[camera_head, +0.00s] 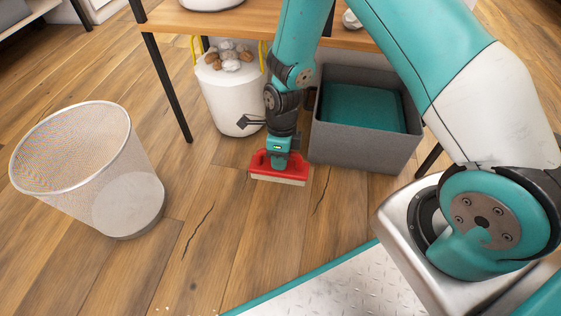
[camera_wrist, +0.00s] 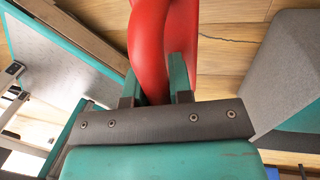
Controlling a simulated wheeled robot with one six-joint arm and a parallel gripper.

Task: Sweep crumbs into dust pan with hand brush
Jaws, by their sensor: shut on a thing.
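A red hand brush (camera_head: 279,168) with pale bristles is in my gripper (camera_head: 280,153), upright with its bristles down, at or just above the wooden floor; I cannot tell if they touch. In the wrist view, the two teal fingers of my gripper (camera_wrist: 157,82) are shut on the brush's red handle (camera_wrist: 151,45). A few small pale crumbs (camera_head: 158,310) lie on the floor at the bottom edge of the head view, left of my base and well away from the brush. No dust pan is seen in either view.
A wire-mesh waste basket (camera_head: 95,165) stands at left. A wooden table (camera_head: 215,22) is at the back. Under it are a white bin (camera_head: 228,100) with brown and grey lumps and a grey box (camera_head: 362,150) with a teal inside. The floor (camera_head: 215,215) between is clear.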

